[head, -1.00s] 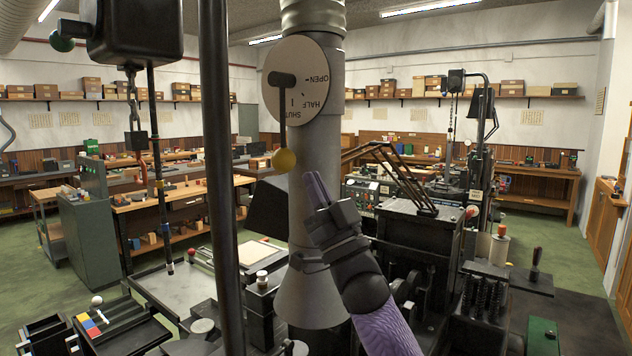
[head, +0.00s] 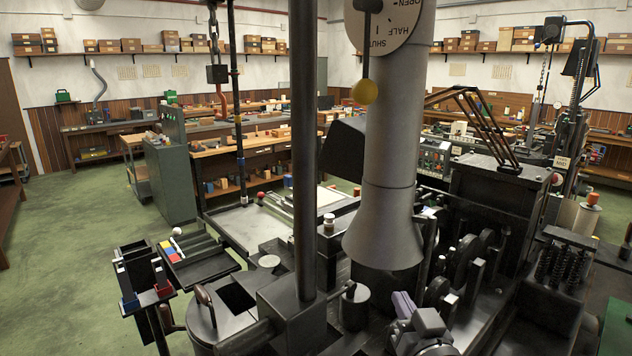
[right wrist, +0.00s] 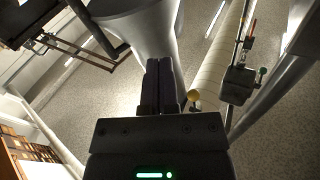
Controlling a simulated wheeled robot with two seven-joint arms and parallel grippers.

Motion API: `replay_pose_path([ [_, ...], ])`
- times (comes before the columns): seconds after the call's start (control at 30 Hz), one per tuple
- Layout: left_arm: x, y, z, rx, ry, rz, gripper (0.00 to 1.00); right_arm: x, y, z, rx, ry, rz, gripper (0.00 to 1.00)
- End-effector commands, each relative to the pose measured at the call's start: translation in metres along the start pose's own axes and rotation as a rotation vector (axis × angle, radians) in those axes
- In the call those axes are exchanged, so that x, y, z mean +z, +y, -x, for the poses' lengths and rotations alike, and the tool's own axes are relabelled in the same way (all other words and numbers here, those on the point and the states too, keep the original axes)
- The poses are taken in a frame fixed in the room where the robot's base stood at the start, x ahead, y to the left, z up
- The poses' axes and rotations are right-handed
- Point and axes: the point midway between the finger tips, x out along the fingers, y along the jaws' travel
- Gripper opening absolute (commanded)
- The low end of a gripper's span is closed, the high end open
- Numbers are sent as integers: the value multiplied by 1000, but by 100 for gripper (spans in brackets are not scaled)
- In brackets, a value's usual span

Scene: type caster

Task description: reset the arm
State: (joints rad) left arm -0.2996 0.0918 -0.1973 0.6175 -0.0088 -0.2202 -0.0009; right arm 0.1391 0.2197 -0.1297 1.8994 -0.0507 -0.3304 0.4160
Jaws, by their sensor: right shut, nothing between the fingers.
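My right gripper (head: 403,304) is low in the head view, in front of the machine and below the grey duct's flared hood (head: 384,235). Its purple-grey fingers are closed together and empty, also in the right wrist view (right wrist: 165,64). The duct's round plate (head: 399,22) carries the words OPEN, HALF and SHUT. The yellow knob also shows in the right wrist view (right wrist: 194,96). My left gripper is out of view.
A dark upright post (head: 304,150) stands left of the duct. A chain with a hook block (head: 217,73) hangs at the upper left. A sorting tray (head: 202,262) and black machinery (head: 497,205) lie around the gripper. Green floor (head: 75,240) is clear at the left.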

Motion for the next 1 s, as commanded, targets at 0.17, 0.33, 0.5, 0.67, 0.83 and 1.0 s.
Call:
replay_pose_path([
  [0.17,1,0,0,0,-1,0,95,101,0,94,105,-550,77,0],
  [0.33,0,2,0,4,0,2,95,141,-5,175,113,-913,128,0],
  [0.5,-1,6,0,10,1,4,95,157,-13,249,88,-1208,161,0],
  [0.67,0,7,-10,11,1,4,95,186,-14,292,58,-1396,178,0],
  [0.83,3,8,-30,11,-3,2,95,263,-4,296,56,-1429,180,0],
  [1.0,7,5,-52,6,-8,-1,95,347,8,316,51,-1470,184,0],
])
